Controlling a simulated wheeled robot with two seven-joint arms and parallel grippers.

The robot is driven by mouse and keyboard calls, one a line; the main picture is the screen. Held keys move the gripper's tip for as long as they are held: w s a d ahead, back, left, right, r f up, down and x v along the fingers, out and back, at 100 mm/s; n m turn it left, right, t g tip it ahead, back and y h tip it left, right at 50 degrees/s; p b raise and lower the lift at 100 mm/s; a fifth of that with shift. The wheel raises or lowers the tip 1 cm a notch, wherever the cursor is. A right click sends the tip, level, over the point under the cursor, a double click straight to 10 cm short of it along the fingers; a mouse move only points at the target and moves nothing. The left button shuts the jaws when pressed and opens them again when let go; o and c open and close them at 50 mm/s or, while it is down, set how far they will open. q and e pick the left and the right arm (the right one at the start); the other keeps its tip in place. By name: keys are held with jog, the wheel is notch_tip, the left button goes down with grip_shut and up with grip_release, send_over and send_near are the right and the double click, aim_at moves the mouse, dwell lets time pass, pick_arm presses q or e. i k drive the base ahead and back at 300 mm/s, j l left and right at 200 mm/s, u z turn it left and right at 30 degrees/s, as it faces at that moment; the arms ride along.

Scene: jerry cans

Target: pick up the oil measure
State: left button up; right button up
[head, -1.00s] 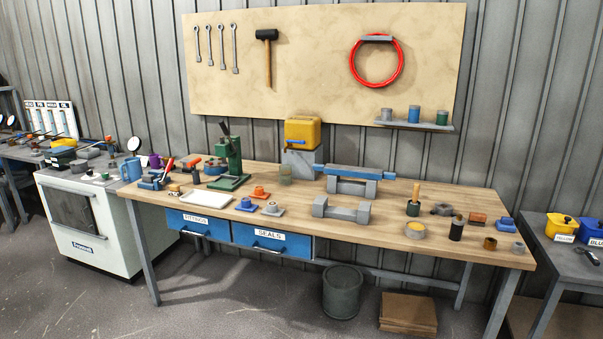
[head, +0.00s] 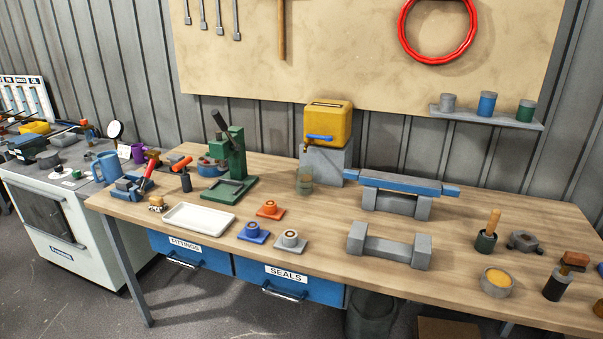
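A small see-through greenish cup (head: 305,181), which looks like the oil measure, stands upright on the workbench (head: 330,222). It is just in front of and left of the grey block (head: 326,167) that carries the yellow tank (head: 328,126). The tank's tap is close above the cup. I cannot tell whether the cup holds liquid. Neither of my grippers is in view.
A green press (head: 232,160) and a white tray (head: 199,218) are left of the cup. Orange, blue and grey fittings sit in front of it. A blue bar on grey supports (head: 395,203) and a grey stand (head: 389,246) are to the right.

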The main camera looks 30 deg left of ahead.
aim_at(304, 175)
jog(key=i+j, duration=0.35)
jog(key=j, duration=0.15)
jog(key=i+j, duration=0.35)
jog(key=j, duration=0.1)
